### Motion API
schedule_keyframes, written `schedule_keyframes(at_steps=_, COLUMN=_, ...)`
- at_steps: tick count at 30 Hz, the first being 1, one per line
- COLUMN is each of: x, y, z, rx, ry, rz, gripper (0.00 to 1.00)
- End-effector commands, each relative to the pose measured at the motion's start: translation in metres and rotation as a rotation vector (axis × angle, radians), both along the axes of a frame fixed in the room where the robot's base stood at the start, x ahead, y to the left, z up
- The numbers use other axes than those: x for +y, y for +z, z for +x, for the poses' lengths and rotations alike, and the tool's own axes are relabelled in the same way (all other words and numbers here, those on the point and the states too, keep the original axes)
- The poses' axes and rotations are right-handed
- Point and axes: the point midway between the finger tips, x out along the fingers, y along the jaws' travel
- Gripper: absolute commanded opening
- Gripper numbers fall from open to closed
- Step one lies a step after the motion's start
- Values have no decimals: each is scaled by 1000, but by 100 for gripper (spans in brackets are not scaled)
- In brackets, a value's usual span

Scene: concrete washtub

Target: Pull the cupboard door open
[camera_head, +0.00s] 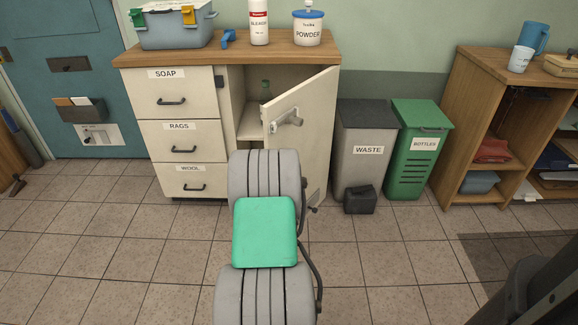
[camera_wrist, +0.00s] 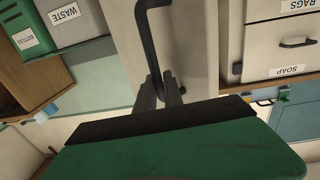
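The cupboard door (camera_head: 312,125) is cream, hinged on its right, and stands partly open. In the wrist view, turned about upside down, the door (camera_wrist: 190,35) carries a dark bar handle (camera_wrist: 147,40). My gripper (camera_wrist: 159,92) has its two grey fingers close on either side of one end of this bar, and looks shut on it. In the head view my arm covers the door's lower part, and the fingers are not clear.
Drawers (camera_head: 172,100) stand left of the cupboard. A grey waste bin (camera_head: 365,130) and a green bottles bin (camera_head: 418,145) stand right of the door, with a small dark box (camera_head: 360,200) on the floor. The tiled floor (camera_head: 130,240) at the left is clear.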

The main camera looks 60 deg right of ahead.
Motion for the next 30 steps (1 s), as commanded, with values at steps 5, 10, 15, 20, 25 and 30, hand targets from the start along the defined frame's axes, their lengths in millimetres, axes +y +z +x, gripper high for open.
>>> schedule_keyframes(at_steps=5, x=-1, y=3, z=1, rx=-3, ry=1, rz=-4, gripper=26)
schedule_keyframes(at_steps=10, x=0, y=2, z=1, rx=-2, ry=2, rz=-2, gripper=26)
schedule_keyframes(at_steps=15, x=4, y=2, z=-1, rx=-3, ry=1, rz=-2, gripper=26)
schedule_keyframes(at_steps=20, x=29, y=1, z=-13, rx=-1, ry=3, rz=-3, gripper=26)
schedule_keyframes(at_steps=25, x=56, y=1, z=-27, rx=-3, ry=2, rz=-4, gripper=26)
schedule_keyframes(at_steps=30, x=68, y=1, z=-34, rx=-3, ry=1, rz=-4, gripper=26)
